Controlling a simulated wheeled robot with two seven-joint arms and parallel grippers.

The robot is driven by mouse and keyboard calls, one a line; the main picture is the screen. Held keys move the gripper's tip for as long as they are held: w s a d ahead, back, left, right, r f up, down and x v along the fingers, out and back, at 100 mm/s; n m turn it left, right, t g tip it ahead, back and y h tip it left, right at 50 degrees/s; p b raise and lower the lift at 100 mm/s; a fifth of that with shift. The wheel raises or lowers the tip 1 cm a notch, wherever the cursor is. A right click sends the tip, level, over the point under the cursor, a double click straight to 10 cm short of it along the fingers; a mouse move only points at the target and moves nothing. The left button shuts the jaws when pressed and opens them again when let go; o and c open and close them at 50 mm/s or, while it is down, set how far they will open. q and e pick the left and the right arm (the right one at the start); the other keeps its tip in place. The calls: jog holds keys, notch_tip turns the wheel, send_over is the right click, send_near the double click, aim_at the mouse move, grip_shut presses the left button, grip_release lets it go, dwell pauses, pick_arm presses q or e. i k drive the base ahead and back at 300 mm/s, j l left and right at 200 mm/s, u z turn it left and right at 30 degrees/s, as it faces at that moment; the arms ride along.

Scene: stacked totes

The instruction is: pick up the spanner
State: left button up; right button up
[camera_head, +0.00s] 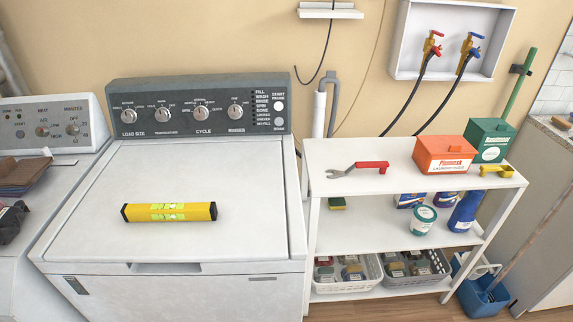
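The spanner (358,169) lies flat on the white top board of the shelf unit, right of the washing machine. It has a grey metal jaw pointing left and a red handle on its right. Its whole length is visible and nothing covers it. Neither of my grippers shows in the head view.
The washing machine (110,245) carries a yellow spirit level (169,211). A blue bucket (484,297) stands on the floor at right.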

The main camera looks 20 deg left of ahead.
aim_at(382, 166)
jog(key=i+l+u, duration=0.15)
jog(key=u, duration=0.25)
jog(key=i+l+u, duration=0.1)
jog(key=u, duration=0.35)
jog(key=l+u, duration=0.4)
jog(key=i+j, duration=0.05)
